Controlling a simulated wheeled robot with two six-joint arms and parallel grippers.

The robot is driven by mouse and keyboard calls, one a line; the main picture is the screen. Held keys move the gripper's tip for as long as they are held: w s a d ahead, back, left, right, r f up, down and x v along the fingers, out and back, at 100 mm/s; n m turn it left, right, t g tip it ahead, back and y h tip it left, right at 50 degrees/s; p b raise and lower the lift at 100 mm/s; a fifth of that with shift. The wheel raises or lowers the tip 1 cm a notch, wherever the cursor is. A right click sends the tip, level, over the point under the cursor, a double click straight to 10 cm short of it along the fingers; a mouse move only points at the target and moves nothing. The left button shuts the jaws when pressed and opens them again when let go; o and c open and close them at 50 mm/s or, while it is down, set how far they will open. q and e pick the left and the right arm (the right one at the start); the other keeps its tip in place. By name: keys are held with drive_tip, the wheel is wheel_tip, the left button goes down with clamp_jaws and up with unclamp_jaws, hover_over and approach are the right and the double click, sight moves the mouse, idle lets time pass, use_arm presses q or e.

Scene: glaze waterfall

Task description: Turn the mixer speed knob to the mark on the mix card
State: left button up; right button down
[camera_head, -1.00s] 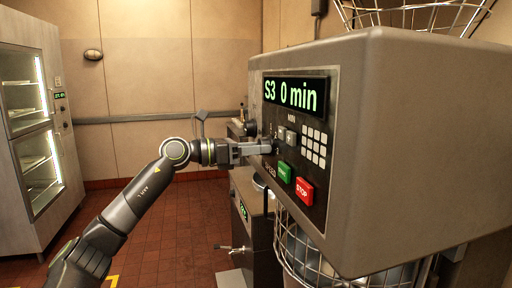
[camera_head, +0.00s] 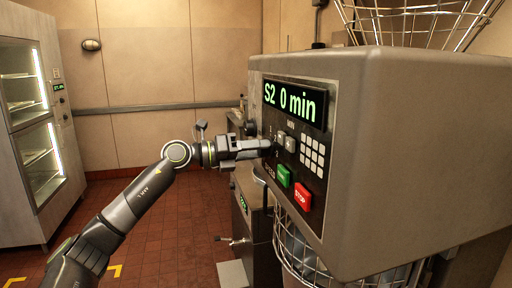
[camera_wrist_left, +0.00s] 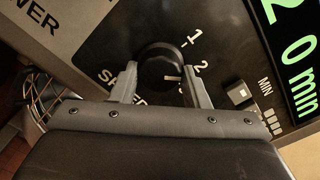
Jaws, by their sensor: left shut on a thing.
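The grey mixer (camera_head: 400,150) fills the right of the head view. Its display (camera_head: 292,101) reads "S2 0 min". The round black speed knob (camera_wrist_left: 160,66) shows in the left wrist view, with the marks "1" and "2" beside it and a white line on its face. My left gripper (camera_head: 266,147) is shut on the knob, one finger on each side, and mostly hides it in the head view; the fingers also show in the left wrist view (camera_wrist_left: 163,85). I cannot make out the mix card. My right gripper is not in view.
A green button (camera_head: 284,176) and a red STOP button (camera_head: 303,196) are below the knob. A wire guard (camera_head: 310,260) hangs under the mixer head. A lit glass-door cabinet (camera_head: 35,130) stands at the left.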

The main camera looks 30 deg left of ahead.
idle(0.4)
use_arm(q)
drive_tip(key=o, duration=1)
drive_tip(key=shift+c, duration=0.2)
drive_tip(key=shift+a, duration=0.1)
drive_tip(key=shift+s+a+f+b, duration=0.2)
drive_tip(key=shift+s+a+b, duration=0.2)
drive_tip(key=shift+s+b, duration=0.15)
drive_tip(key=b+v, duration=1.6)
drive_tip(key=b, duration=0.4)
drive_tip(key=shift+r, duration=0.2)
